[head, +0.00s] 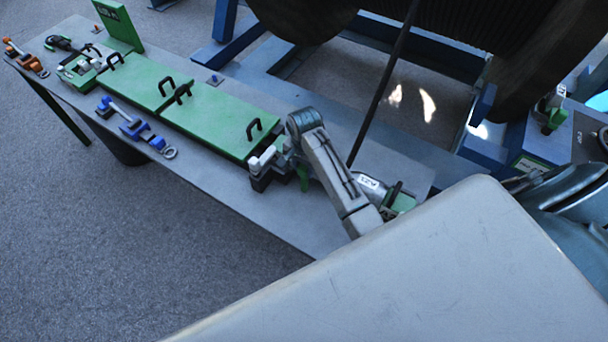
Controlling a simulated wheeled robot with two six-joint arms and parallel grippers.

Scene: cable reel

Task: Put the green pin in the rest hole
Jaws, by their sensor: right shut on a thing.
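My right gripper (263,166) is low over the near right part of the grey table, at the right end of the long green panel. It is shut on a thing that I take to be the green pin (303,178). Only a small green piece shows beside the gripper and under the wrist; the rest is hidden by my arm. I cannot make out the rest hole. My left gripper is not in view.
The grey table (225,195) carries green panels (215,112) with black handles, a blue shackle-like part (135,125) and an orange one (25,58). A dark slanted pole (385,80) rises behind my wrist. The large reel (440,35) on its blue frame (310,45) stands behind.

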